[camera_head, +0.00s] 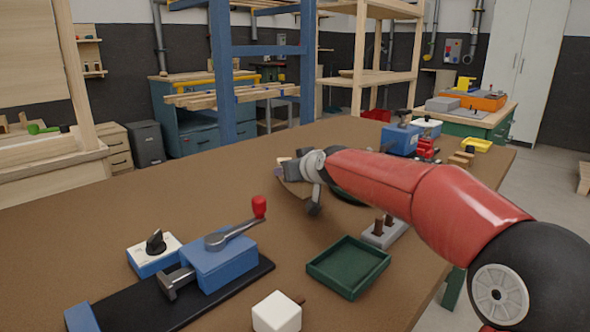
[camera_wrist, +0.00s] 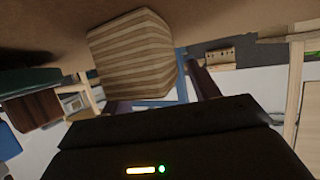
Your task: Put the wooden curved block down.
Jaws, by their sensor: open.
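The wooden curved block (camera_wrist: 132,55) shows large in the wrist view, with light and dark stripes and a rounded side. It is against the brown table surface, which fills the top of that view. In the head view a tan edge (camera_head: 293,187) beside the gripper seems to be part of it, mostly hidden. My gripper (camera_head: 290,171) is low over the middle of the table at the end of my red arm. Its jaws are open, with the block just in front of the dark gripper body. Whether a finger touches the block cannot be told.
A green tray (camera_head: 348,267), a grey holder with brown pegs (camera_head: 384,233) and a white cube (camera_head: 277,314) are nearer. A blue clamp with a red knob (camera_head: 219,262) and a blue-white switch box (camera_head: 154,254) stand front left. The table's left middle is clear.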

